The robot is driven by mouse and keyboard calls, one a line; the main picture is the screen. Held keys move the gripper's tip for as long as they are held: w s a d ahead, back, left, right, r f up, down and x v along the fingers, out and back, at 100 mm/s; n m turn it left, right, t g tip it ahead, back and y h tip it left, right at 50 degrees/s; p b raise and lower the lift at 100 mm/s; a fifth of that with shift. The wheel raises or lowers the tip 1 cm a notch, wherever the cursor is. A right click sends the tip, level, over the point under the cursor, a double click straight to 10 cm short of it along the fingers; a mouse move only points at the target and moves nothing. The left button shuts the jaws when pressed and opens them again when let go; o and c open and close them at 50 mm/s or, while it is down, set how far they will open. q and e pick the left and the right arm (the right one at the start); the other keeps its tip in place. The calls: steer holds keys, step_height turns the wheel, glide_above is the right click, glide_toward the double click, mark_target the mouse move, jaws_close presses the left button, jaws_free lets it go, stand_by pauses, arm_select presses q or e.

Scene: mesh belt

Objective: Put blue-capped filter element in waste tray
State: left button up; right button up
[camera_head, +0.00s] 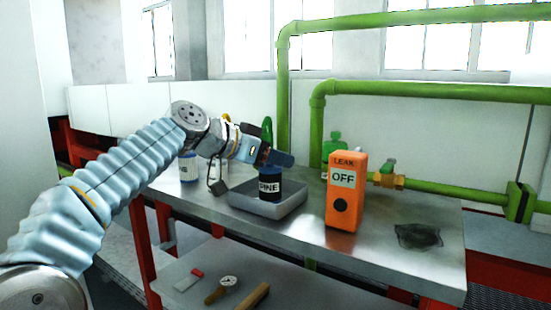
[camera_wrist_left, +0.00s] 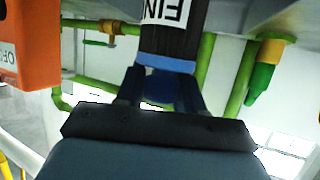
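The blue-capped filter element (camera_head: 270,188) is a dark upright cylinder with a white label, inside the outline of the grey tray (camera_head: 291,207). I cannot tell whether its base touches the tray floor. My left gripper (camera_head: 281,158) is at its top. In the left wrist view, the filter element (camera_wrist_left: 170,45) appears upside down with a blue band, and the fingers of the left gripper (camera_wrist_left: 161,90) close on both sides of its blue cap. The fingers partly hide the cap. My right gripper is not in view.
An orange box (camera_head: 343,210) marked LEAK OFF stands right of the tray. A dark mesh piece (camera_head: 418,236) lies at the right. Green pipes (camera_head: 430,92) run behind.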

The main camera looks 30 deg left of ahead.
arm_select(q)
steer(key=o, duration=0.4)
steer(key=shift+r+p, duration=0.25)
steer(key=shift+p, duration=0.05)
steer(key=v, duration=1.2)
steer(key=shift+b, duration=0.4)
